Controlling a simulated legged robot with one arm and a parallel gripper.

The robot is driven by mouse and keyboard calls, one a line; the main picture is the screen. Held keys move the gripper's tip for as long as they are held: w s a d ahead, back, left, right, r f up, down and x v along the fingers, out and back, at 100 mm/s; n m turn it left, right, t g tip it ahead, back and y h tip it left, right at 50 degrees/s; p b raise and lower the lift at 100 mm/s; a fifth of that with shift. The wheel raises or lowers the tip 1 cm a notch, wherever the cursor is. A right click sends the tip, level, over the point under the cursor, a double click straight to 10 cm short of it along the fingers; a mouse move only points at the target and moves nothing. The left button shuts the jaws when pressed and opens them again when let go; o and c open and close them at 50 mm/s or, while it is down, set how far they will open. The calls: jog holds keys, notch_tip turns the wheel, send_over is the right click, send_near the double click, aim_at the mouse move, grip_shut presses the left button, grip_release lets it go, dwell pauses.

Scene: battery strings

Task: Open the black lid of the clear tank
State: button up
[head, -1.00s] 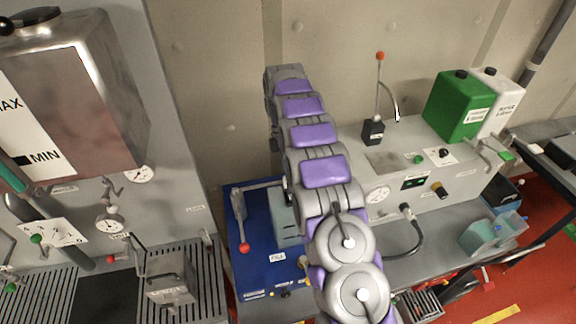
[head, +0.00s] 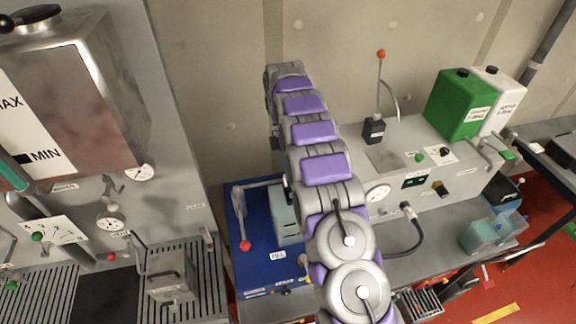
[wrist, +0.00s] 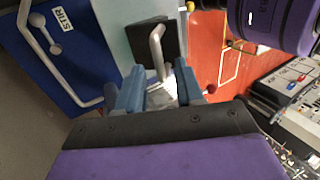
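The tank (wrist: 116,32) is a pale teal box beside a blue panel in the wrist view. Its black lid (wrist: 172,34) is a dark square with a light bent handle (wrist: 157,50) across it. I cannot tell whether the lid is raised. My gripper (wrist: 160,82) has two blue fingers spread apart below the handle. The handle's lower end is near the gap between the fingers, but I cannot tell whether they touch it. In the head view, part of the tank (head: 285,218) shows left of my purple and grey arm, which hides the rest and my gripper.
The blue panel (wrist: 57,50) carries a STIR label and a grey bar handle. A lever with a red knob (head: 245,245) stands left of the tank. A grey bench unit (head: 440,190) with a gauge, hose and green canister (head: 461,105) is at right. A metal dispenser (head: 85,90) is at left.

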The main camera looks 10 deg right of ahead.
jog(key=shift+r+p, duration=0.55)
jog(key=shift+r, duration=0.05)
jog(key=s+r+b, duration=0.1)
jog(key=s, duration=0.7)
jog(key=s+r+b, duration=0.1)
jog(key=s+r, duration=0.1)
jog(key=s, duration=0.6)
jog(key=shift+a+r, duration=0.3)
